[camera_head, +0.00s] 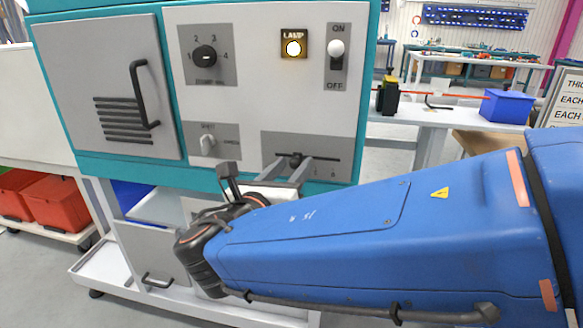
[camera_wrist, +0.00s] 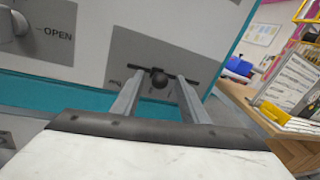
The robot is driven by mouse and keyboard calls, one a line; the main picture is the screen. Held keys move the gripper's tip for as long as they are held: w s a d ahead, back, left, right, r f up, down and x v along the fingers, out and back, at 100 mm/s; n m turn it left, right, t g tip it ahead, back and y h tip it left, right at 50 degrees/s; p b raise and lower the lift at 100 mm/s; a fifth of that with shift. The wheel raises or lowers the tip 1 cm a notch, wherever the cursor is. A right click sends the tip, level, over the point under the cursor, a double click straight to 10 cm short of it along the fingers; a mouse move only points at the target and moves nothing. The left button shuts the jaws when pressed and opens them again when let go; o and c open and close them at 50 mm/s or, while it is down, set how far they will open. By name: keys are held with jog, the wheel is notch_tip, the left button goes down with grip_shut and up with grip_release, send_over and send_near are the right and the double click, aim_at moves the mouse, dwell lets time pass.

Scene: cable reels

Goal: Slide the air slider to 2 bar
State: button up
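In the wrist view the knob (camera_wrist: 158,80) shows between the fingertips of my gripper (camera_wrist: 160,88). My gripper (camera_head: 292,169) is open, one finger on each side of the knob. I see a gap beside the knob; contact is unclear.
The machine also carries a rotary knob (camera_head: 205,57), a lit lamp (camera_head: 293,48), an ON/OFF switch (camera_head: 337,53), a small lever (camera_head: 207,143) and a handled door (camera_head: 110,90). A workbench with a blue box (camera_head: 508,106) stands to the right.

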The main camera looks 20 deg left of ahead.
jog(key=s, duration=1.7)
jog(key=shift+s+d, duration=0.15)
jog(key=shift+d, duration=0.2)
jog(key=w+d+f+m+g+h, duration=0.35)
jog(key=w+d+m, duration=0.4)
jog(key=d, duration=0.65)
jog(key=w+d+f+m+g+h, duration=0.3)
jog(key=w+d+f+m+g, duration=0.15)
jog(key=w+d, duration=0.7)
jog(key=s+d+f+m+g, duration=0.25)
jog(key=d+m, duration=0.25)
jog(key=d, duration=0.4)
jog(key=s+d+f+m+g, duration=0.1)
jog(key=d+f+m+g, duration=0.2)
jog(key=d, duration=0.5)
jog(key=s+d+f+m+y, duration=0.4)
jog(key=s+d+m+y, duration=0.2)
jog(key=m, duration=1.2)
jog(key=s+d, duration=0.2)
jog(key=d, duration=0.1)
jog(key=shift+s+d+f+m, duration=0.15)
jog(key=shift+s+d+m, duration=0.15)
jog(key=shift+s+d, duration=0.1)
